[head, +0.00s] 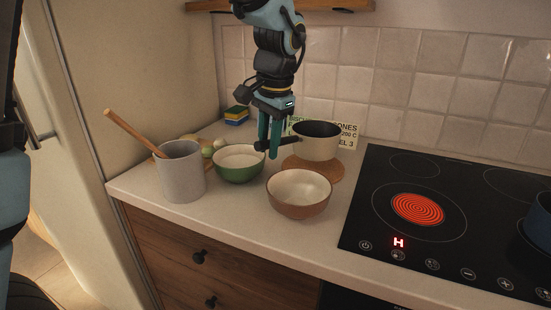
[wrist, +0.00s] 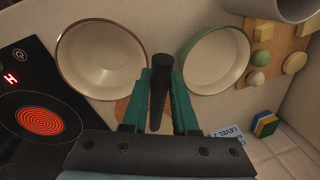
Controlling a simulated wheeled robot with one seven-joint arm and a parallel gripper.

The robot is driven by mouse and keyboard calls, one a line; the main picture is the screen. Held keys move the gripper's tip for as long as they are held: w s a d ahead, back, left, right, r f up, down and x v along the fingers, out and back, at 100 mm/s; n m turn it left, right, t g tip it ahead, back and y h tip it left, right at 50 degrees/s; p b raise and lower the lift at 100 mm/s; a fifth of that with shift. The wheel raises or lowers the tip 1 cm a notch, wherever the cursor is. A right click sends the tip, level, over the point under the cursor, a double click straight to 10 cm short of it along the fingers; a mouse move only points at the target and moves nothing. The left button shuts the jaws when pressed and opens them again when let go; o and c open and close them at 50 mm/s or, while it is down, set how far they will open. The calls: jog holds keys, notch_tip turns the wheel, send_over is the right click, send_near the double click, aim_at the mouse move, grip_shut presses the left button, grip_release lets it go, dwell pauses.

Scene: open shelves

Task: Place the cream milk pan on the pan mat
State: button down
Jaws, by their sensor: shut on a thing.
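The cream milk pan (head: 318,149) has a dark inside and a dark handle, and it is upright. My gripper (head: 269,150) is shut on the handle, which points left towards it. In the wrist view the dark handle (wrist: 159,85) lies between the fingers, and the pan's body is hidden. The round brown pan mat (head: 316,174) lies on the counter under the pan, its front part uncovered. A sliver of the mat (wrist: 123,108) shows beside a finger in the wrist view. I cannot tell whether the pan touches it.
A brown bowl (head: 299,205) stands just in front of the mat. A green bowl (head: 238,174) and a grey crock (head: 182,178) with a wooden spoon stand left. The hob (head: 455,170) at right has a glowing red ring (head: 418,209). A sign (head: 347,137) stands behind the pan.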

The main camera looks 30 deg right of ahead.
jog(key=shift+f+p, duration=0.35)
jog(key=shift+f, duration=1.85)
jog(key=c, duration=0.7)
grip_release()
jog(key=r, duration=0.4)
jog(key=s+r+b, duration=0.1)
jog(key=r, duration=0.3)
jog(key=s+r, duration=0.1)
jog(key=r, duration=0.3)
jog(key=shift+s+b, duration=0.1)
jog(key=shift+b, duration=0.2)
jog(key=shift+f, duration=0.1)
